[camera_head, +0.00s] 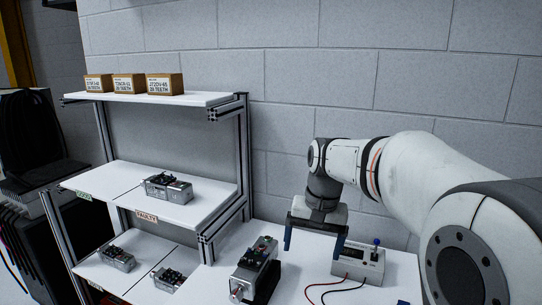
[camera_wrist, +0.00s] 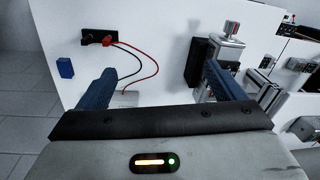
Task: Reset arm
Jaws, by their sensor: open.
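My gripper (camera_head: 312,252) has two blue fingers. It is open and empty above the white bench, between a grey servo unit (camera_head: 253,262) and a grey control box (camera_head: 358,264) with a blue-topped lever. The servo unit (camera_wrist: 228,52), beside a black block, is just beyond the right finger. My arm comes in from the right of the head view, bent down at the wrist.
A shelf rack (camera_head: 150,194) stands left, with several servo units and "FAULTY" labels. Three brown boxes (camera_head: 128,83) sit on its top shelf. Red and black leads (camera_wrist: 135,62) run from a black socket block (camera_wrist: 98,37). A small blue block (camera_wrist: 65,68) lies near the bench edge.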

